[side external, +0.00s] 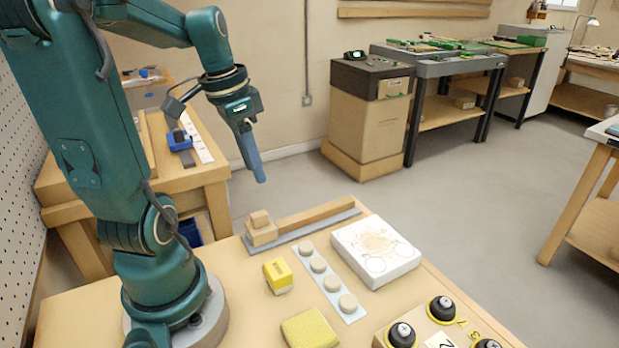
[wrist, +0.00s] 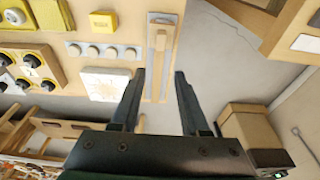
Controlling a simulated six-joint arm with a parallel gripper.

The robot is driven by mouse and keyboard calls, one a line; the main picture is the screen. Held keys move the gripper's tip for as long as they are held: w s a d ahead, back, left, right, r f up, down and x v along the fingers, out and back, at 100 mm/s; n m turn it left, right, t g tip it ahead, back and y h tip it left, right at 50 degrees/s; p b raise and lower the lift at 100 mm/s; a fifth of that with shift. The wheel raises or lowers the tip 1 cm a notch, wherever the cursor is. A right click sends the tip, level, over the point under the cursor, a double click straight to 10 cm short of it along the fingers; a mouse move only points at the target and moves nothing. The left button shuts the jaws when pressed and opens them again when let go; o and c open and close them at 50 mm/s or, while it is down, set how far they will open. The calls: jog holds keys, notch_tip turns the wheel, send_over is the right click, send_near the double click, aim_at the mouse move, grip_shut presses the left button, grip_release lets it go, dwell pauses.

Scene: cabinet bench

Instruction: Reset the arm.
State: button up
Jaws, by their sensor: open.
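My gripper (side external: 252,156) hangs in the air above the far edge of the wooden bench (side external: 222,291), fingers pointing down. In the wrist view my gripper (wrist: 158,103) shows two dark fingers spread apart with nothing between them, so it is open and empty. In the side view the fingers overlap, and the gap does not show. The bench, with a wooden handle (wrist: 160,55) on a grey strip, lies below and beyond the fingertips in the wrist view. My gripper touches nothing that I can see.
The bench carries a yellow block (side external: 278,275), a yellow sponge (side external: 309,329), a strip of round buttons (side external: 331,283), a white plate (side external: 376,249) and a box with black knobs (side external: 441,310). A cardboard-coloured cabinet (side external: 365,125) stands behind. The air around my gripper is clear.

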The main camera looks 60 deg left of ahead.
jog(key=shift+r, duration=0.15)
jog(key=s+d+t, duration=0.2)
jog(key=d+t, duration=0.1)
jog(key=d, duration=1.1)
jog(key=shift+d+r, duration=0.15)
jog(key=shift+d, duration=0.25)
